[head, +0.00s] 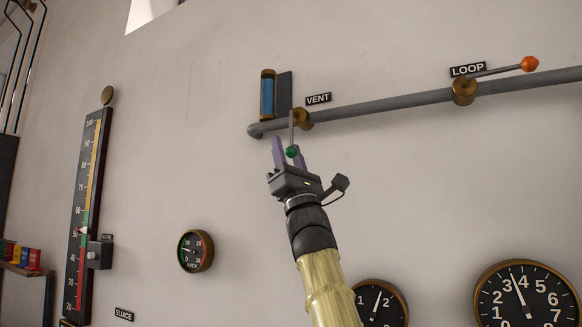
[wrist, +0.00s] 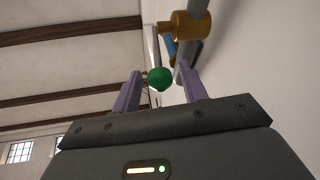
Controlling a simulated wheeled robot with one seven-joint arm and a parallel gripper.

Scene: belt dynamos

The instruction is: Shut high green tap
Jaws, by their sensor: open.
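The green tap (head: 292,151) is a green ball on a thin metal lever that hangs down from a brass valve (head: 302,118) on the high grey pipe, beside a VENT label (head: 318,98). My gripper (head: 288,150) is raised to it with its purple fingers open. The brass valve (wrist: 186,25) shows above the ball there.
The grey pipe (head: 400,105) runs along the wall to a LOOP valve (head: 464,90) with an orange-ended lever (head: 529,63). A blue sight glass (head: 267,95) stands at the pipe's left end. The RACK dial (head: 195,251) and a tall scale (head: 88,210) hang left.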

